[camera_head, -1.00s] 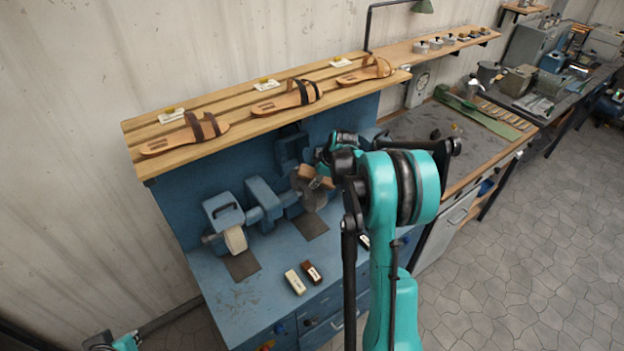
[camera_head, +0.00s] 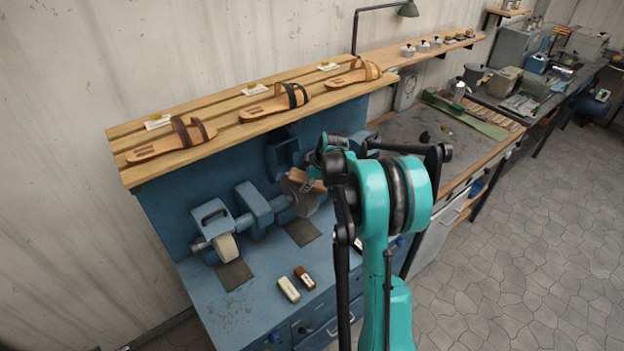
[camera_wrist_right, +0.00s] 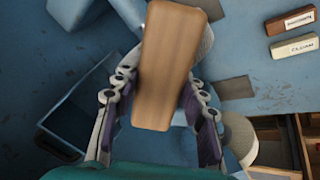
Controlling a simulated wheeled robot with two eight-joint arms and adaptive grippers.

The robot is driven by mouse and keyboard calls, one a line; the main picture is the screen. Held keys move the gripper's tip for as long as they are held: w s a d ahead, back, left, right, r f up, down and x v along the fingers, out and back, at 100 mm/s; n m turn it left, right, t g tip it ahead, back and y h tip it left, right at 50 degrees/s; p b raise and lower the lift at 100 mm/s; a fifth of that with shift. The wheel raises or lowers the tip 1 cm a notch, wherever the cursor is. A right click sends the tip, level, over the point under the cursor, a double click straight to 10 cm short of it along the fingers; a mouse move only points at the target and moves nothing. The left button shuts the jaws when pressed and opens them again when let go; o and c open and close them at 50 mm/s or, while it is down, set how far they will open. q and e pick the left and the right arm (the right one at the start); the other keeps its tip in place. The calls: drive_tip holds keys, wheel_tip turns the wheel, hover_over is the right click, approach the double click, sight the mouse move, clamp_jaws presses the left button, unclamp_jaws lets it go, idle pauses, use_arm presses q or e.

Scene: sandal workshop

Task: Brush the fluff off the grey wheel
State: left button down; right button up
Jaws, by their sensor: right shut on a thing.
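The grey wheel (camera_head: 301,201) is a disc on the right side of the blue bench grinder (camera_head: 255,207). My right gripper (camera_head: 326,171) is at the wheel's upper right, partly hidden behind my arm. It is shut on a wooden-backed brush (camera_head: 305,181), which overlaps the wheel's upper part; contact is unclear. In the right wrist view the brush's wooden back (camera_wrist_right: 168,65) sits between the fingers (camera_wrist_right: 160,105), covering much of what lies behind. Fluff cannot be made out on the wheel. My left gripper is not in view.
A cream wheel (camera_head: 226,247) is at the grinder's left. A cream bar (camera_head: 289,289) and a dark red bar (camera_head: 304,277) lie on the blue bench (camera_head: 238,311). A slatted shelf (camera_head: 218,128) with sandals hangs above. Bench front is mostly clear.

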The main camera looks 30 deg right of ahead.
sight(300, 183)
drive_tip(key=shift+a+f+b, duration=0.1)
drive_tip(key=shift+a+b, duration=0.2)
drive_tip(key=shift+a, duration=0.9)
drive_tip(key=shift+s+a, duration=0.1)
drive_tip(key=shift+a, duration=0.45)
drive_tip(key=shift+p+v, duration=0.4)
drive_tip(key=shift+v, duration=0.4)
drive_tip(key=shift+p+v, duration=1.15)
drive_tip(key=shift+v, duration=1.1)
drive_tip(key=p+v, duration=0.1)
drive_tip(key=v, duration=0.2)
drive_tip(key=shift+p, duration=0.3)
